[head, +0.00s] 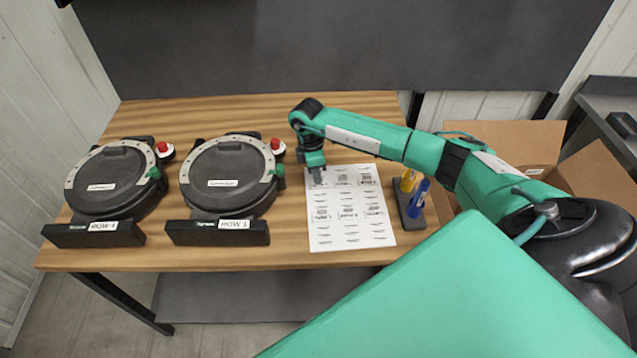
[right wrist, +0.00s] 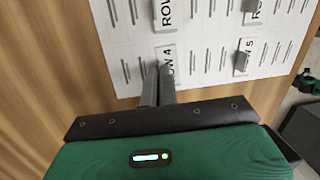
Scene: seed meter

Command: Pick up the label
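A white label sheet (head: 348,232) lies on the wooden table, printed with several row labels and small dark marks. My right gripper (head: 316,180) points down over the sheet's upper left corner. In the right wrist view its two fingers (right wrist: 159,84) stand close together at the ROW 4 label (right wrist: 168,66), covering part of it. Whether they pinch the label's small raised tab cannot be told. The ROW 5 label (right wrist: 245,54) lies to the right with a grey tab standing on it. My left gripper is not in view.
Two round black seed meters (head: 113,184) and (head: 228,180) stand left on the table (head: 285,105). A dark holder with a blue bottle (head: 418,198) and a yellow bottle (head: 408,180) stands right of the sheet. An open cardboard box (head: 505,135) is beyond the table's right edge.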

